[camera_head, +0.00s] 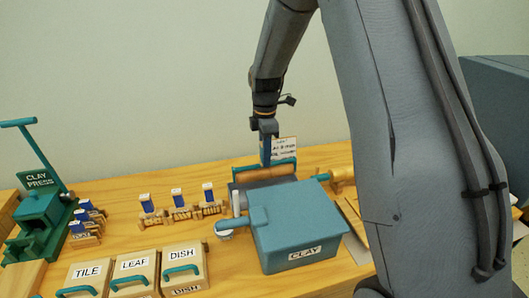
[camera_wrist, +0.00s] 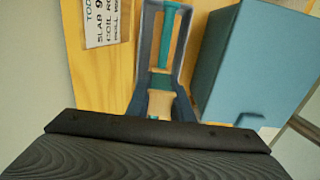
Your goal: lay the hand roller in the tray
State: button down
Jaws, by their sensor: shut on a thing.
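The hand roller (camera_head: 283,164) has a teal bar and a pale wooden part. My gripper (camera_head: 266,158) points straight down and is shut on the roller. The tray (camera_head: 240,182) is dark blue-grey and lies directly under the roller, behind the teal clay box. In the wrist view the roller (camera_wrist: 160,104) lies lengthwise between the walls of the tray (camera_wrist: 147,45). I cannot tell whether the roller touches the tray floor.
The teal CLAY box (camera_head: 300,228) stands close in front of the tray. Stamps on a rack (camera_head: 178,212), a green clay press (camera_head: 42,212) and labelled boxes (camera_head: 135,270) are to the left.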

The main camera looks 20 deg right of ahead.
aim_at(265, 171)
jog(key=shift+f+b, duration=1.2)
jog(key=shift+f, duration=2.3)
jog(key=c, duration=1.1)
grip_release()
jog(key=shift+r+p, duration=3.25)
jog(key=shift+r, duration=1.8)
